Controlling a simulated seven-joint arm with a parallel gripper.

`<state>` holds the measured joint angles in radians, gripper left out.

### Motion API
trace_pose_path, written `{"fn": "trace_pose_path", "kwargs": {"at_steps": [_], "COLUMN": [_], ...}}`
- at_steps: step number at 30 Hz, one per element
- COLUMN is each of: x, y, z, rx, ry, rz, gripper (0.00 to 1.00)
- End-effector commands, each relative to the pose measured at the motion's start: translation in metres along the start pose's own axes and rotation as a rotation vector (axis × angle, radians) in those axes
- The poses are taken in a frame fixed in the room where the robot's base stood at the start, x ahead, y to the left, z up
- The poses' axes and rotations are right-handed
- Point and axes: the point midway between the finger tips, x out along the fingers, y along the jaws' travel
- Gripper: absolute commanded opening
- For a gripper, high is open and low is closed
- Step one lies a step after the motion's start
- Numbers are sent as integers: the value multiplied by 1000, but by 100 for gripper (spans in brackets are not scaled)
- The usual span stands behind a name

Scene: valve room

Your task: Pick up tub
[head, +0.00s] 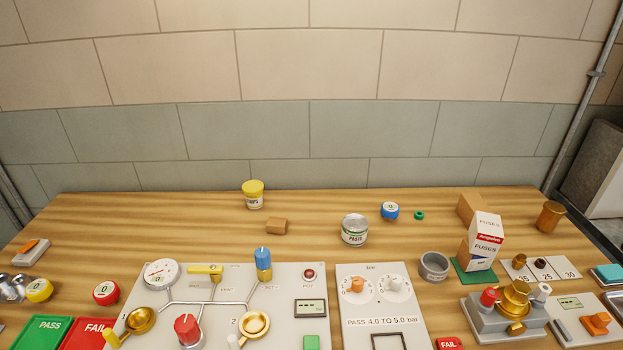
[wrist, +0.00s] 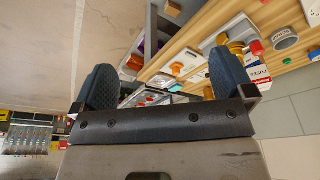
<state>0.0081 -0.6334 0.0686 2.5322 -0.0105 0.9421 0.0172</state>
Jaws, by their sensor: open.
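A small white tub with a yellow lid (head: 253,196) stands upright at the back of the wooden bench, left of centre in the head view. Its label is too small to read surely. A wider grey-lidded tin marked PASTE (head: 354,231) stands to its right and nearer. My gripper (wrist: 164,80) shows only in the wrist view, with its two dark ribbed fingers wide apart and nothing between them. It is turned at an angle to the bench and away from the yellow-lidded tub, which I cannot make out in the wrist view.
A blue-rimmed round item (head: 390,211), a grey cup (head: 434,266) and a FUSES box (head: 484,240) stand farther right. The valve panel (head: 285,280) fills the front. The bench's back left is clear.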

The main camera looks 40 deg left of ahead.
Motion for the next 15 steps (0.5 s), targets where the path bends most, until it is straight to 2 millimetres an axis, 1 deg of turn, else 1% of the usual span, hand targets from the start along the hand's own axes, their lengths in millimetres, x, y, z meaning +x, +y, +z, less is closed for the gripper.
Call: {"fn": "trace_pose_path", "kwargs": {"at_steps": [11, 15], "x": [0, 0], "y": [0, -2], "z": [0, -3], "rx": [0, 3], "ry": [0, -3], "rz": [0, -6], "gripper": [100, 100]}}
